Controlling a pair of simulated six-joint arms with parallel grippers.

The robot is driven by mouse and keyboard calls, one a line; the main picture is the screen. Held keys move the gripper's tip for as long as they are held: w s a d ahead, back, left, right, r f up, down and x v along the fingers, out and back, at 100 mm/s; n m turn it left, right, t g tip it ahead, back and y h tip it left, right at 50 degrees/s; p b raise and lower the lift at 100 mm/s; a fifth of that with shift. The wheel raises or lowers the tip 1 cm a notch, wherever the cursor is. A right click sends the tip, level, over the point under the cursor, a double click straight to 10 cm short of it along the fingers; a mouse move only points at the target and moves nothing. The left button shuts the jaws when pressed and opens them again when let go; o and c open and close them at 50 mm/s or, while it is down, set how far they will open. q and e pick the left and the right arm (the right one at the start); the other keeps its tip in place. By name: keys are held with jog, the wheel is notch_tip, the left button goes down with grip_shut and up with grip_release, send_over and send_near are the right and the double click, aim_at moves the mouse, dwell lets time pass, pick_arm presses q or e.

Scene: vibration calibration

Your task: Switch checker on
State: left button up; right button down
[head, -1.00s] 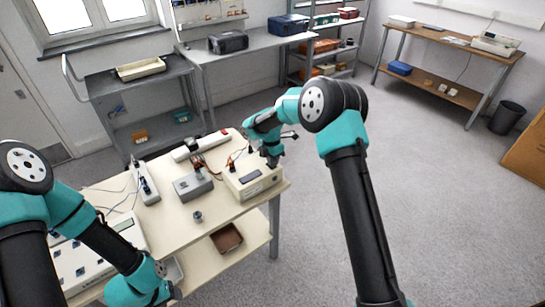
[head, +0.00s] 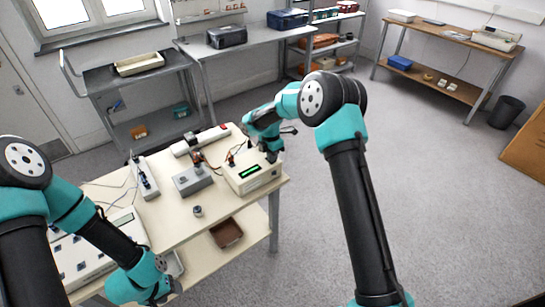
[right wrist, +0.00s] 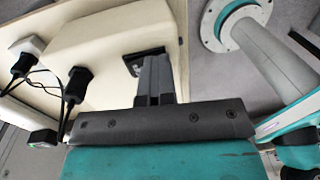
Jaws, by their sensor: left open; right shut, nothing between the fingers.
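The checker, a cream box with a small display (head: 250,172), stands at the right end of the cream table. Its display is lit green. My right gripper (head: 271,155) is shut and empty at the top of the box, at its right side. In the right wrist view the shut fingers (right wrist: 154,75) reach to a dark switch (right wrist: 145,58) on the cream housing and seem to touch it; the fingers partly hide it. Two dark plugs with cables (right wrist: 76,84) sit in the box. My left gripper (head: 160,300) is low at the front left, open, partly out of sight.
A grey box (head: 193,183) stands left of the checker, with power strips (head: 145,180) and (head: 201,141) around it. A large cream panel unit (head: 105,252) lies at the front left. A small round part (head: 197,211) stands near the table's front edge.

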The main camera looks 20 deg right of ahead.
jog(key=shift+w+f, duration=0.3)
jog(key=shift+w, duration=0.05)
jog(key=shift+w+r, duration=0.1)
jog(key=shift+w, duration=0.05)
jog(key=shift+a+r, duration=0.1)
jog(key=shift+r, duration=0.45)
notch_tip(320, 180, up, 13)
jog(key=s, duration=0.2)
jog(key=shift+s+d+r, duration=0.15)
jog(key=shift+s+d, duration=0.05)
jog(key=shift+d, duration=0.2)
jog(key=w, duration=0.1)
jog(key=w+a, duration=0.1)
jog(key=w, duration=0.1)
jog(key=shift+a+r, duration=0.1)
jog(key=shift+r, duration=0.05)
jog(key=f, duration=0.4)
jog(key=s+f, duration=0.1)
jog(key=f, duration=0.9)
jog(key=shift+s+d, duration=0.25)
jog(key=shift+d, duration=0.05)
